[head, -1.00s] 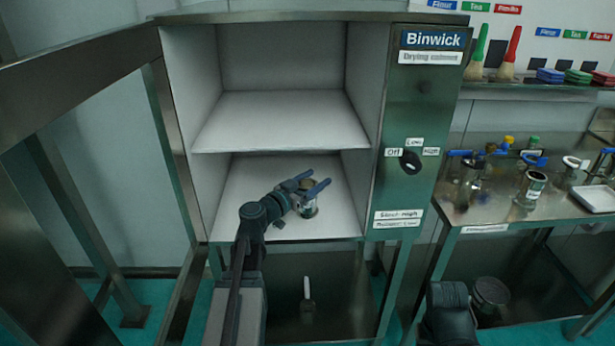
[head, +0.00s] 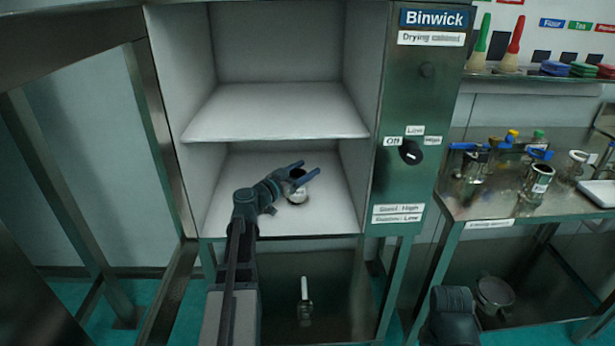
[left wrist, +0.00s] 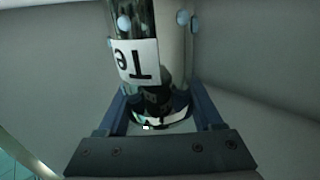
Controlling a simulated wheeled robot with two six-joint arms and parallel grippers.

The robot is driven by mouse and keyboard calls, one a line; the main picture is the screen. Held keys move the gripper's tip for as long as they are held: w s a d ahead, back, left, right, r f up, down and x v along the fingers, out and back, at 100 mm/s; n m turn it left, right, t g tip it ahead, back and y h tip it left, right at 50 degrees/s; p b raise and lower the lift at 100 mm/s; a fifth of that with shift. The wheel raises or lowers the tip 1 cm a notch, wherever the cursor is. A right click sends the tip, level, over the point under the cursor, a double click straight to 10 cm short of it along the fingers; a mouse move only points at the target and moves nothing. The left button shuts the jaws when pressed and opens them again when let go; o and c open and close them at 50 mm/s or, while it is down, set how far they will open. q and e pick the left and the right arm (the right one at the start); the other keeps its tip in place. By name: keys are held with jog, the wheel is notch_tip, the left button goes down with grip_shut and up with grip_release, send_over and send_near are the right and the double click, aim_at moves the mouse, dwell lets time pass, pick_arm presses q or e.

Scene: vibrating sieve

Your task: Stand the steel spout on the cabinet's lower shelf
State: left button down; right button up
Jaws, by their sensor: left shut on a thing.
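The steel spout (head: 299,196) is a shiny cylinder inside the lower bay of the drying cabinet, over the white lower shelf (head: 232,215). My left gripper (head: 298,176) reaches in from the front and is shut on the spout, with a finger on either side. In the left wrist view the spout (left wrist: 175,60) fills the middle between the fingers, and its white label shows "Te" upside down. Its far end is cut off by the frame there. I cannot tell whether its base touches the shelf. My right gripper is not in view.
The white upper shelf (head: 275,112) hangs above my left gripper. The cabinet's control panel (head: 410,120) with a black knob stands at the right. Lower-shelf floor is clear around the spout. A steel bench (head: 478,208) with several vessels stands further right.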

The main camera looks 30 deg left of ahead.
pick_arm(q)
jog(key=shift+f, duration=0.15)
jog(key=shift+c, duration=0.2)
grip_release()
jog(key=shift+s, duration=0.1)
jog(key=shift+s+r, duration=0.1)
jog(key=shift+r, duration=0.15)
jog(key=v, duration=1.1)
jog(key=shift+s+a, duration=0.2)
jog(key=shift+s, duration=0.2)
jog(key=shift+f, duration=0.1)
